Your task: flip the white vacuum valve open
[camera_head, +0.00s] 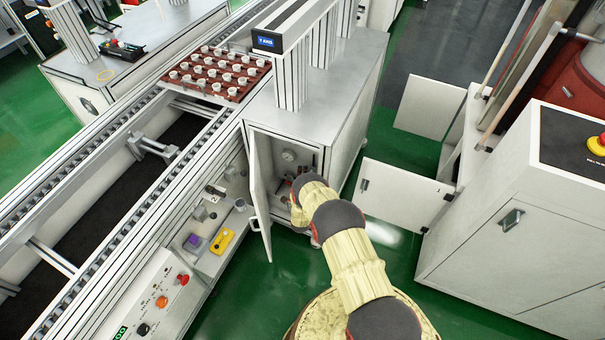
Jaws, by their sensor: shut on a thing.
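The open cabinet (262,140) under the silver housing stands in the middle of the head view. My arm reaches into its opening from the lower right. The outer end of my arm covers much of the cabinet's inside. My gripper is hidden in there, so I cannot see its fingers or what is between them. I cannot make out the white vacuum valve. A round pale gauge (288,155) shows on the cabinet's back wall, with small dark fittings close to my arm.
The cabinet's door (261,205) stands open left of my arm. Another open door panel (402,192) stands to the right, by a grey machine cabinet (505,235). The conveyor (165,165) runs along the left and carries a red tray (196,88) of small white parts.

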